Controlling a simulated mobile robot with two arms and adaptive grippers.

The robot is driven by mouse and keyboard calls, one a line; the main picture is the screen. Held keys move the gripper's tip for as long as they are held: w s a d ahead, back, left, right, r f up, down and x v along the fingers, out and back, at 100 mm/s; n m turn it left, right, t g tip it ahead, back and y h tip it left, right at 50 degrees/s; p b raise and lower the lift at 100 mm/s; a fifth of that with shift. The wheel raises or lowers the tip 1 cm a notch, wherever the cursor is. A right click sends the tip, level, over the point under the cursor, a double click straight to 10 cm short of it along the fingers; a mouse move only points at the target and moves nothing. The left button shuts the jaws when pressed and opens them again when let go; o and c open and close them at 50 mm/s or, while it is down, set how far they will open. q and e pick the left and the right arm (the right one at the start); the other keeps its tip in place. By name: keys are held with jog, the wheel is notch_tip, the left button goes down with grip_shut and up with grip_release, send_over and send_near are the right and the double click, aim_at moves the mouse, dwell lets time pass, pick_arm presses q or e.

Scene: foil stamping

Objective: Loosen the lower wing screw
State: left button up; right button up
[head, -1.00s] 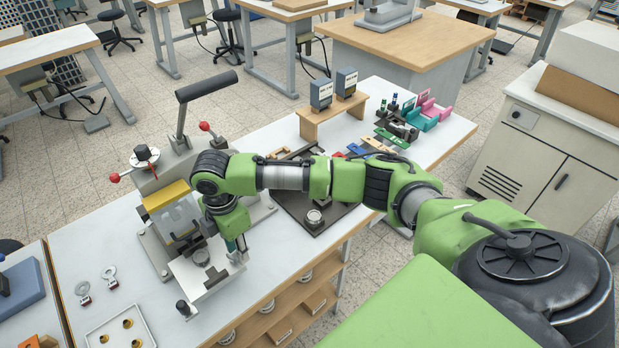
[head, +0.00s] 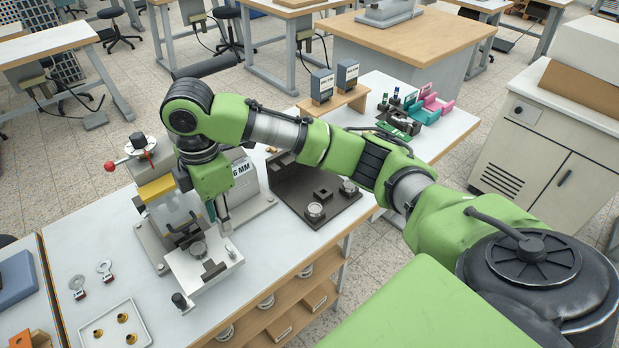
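The stamping press (head: 157,212) stands on the white bench at left, with a yellow block and a light grey front plate (head: 190,282). A dark knob (head: 180,300) sticks up at the plate's front left corner, and a small black part (head: 213,269) lies on the plate. I cannot tell which part is the lower wing screw; my arm hides some of the press. My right gripper (head: 222,222) points down just above the back right part of the plate, beside a round grey piece (head: 198,249). Its fingertips are too small to judge. My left gripper is out of view.
A white tray with brass pieces (head: 115,327) and two ring-headed tags (head: 92,280) lie left of the press. A dark tray (head: 318,195) lies to the right, with a small wooden stand (head: 332,108) behind it.

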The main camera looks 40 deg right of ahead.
jog(key=s+a+f+m+t+y, duration=0.1)
jog(key=s+a+f+m+y, duration=0.15)
jog(key=s+a+f, duration=0.35)
jog(key=s+a+f+m+t+y, duration=0.1)
jog(key=s+a+f+m, duration=0.1)
jog(key=s+f+m, duration=0.35)
jog(key=s+d+f+m+t+h, duration=0.1)
jog(key=s+d+f+m+h, duration=0.2)
jog(key=s+d+f+m, duration=0.6)
jog(key=d+f, duration=0.2)
jog(key=f, duration=0.4)
jog(key=s+d+f, duration=0.1)
jog(key=d+f, duration=0.1)
jog(key=f, duration=0.4)
jog(key=shift+d+f+n+h+b, duration=0.3)
jog(key=shift+f+n+h+b, duration=0.05)
jog(key=shift+n+b, duration=0.1)
